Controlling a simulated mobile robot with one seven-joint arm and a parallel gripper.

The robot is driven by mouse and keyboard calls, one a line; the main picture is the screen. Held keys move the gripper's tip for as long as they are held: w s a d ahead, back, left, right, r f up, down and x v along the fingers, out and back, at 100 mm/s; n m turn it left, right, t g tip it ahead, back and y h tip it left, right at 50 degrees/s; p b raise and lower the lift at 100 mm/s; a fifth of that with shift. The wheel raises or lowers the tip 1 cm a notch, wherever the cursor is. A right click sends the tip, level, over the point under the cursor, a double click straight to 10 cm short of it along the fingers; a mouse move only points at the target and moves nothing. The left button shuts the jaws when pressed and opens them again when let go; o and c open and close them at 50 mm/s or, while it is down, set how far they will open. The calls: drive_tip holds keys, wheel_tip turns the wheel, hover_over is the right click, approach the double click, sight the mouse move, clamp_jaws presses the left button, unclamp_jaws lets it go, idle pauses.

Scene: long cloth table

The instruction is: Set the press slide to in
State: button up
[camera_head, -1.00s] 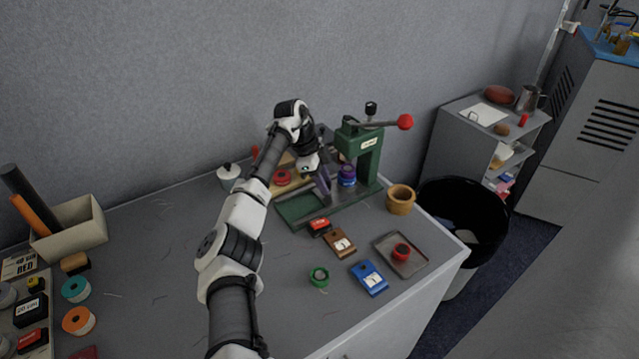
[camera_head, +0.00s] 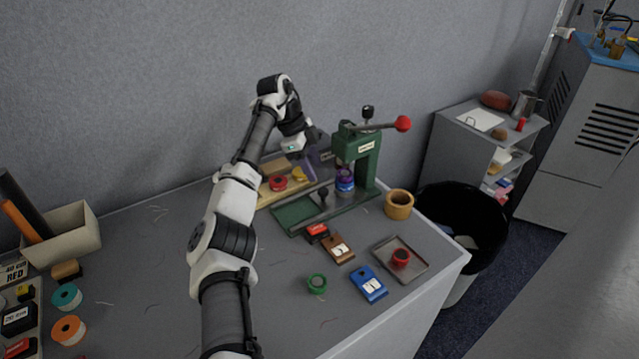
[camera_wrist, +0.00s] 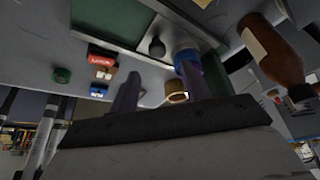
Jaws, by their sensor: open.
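The green press (camera_head: 357,146) stands at the back right of the table, with a red-balled lever on top. A blue and purple round piece (camera_head: 345,181) sits under its head; its blue rim shows in the wrist view (camera_wrist: 186,57). The slide's black knob (camera_head: 323,191) stands upright at the press base, left of that piece, and shows in the wrist view (camera_wrist: 157,47). My gripper (camera_head: 318,157) is open and empty, above and behind the knob and left of the press column. In the wrist view its purple fingers (camera_wrist: 161,88) are apart, with the knob beyond them, untouched.
A wooden board with a red spool (camera_head: 277,183) lies left of the press. Near its front are a red stamp pad, a brown block (camera_head: 338,249), a blue block (camera_head: 369,284) and a green ring. The table's left middle is mostly clear.

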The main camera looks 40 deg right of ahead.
drive_tip(key=v, duration=0.7)
drive_tip(key=shift+b, duration=0.4)
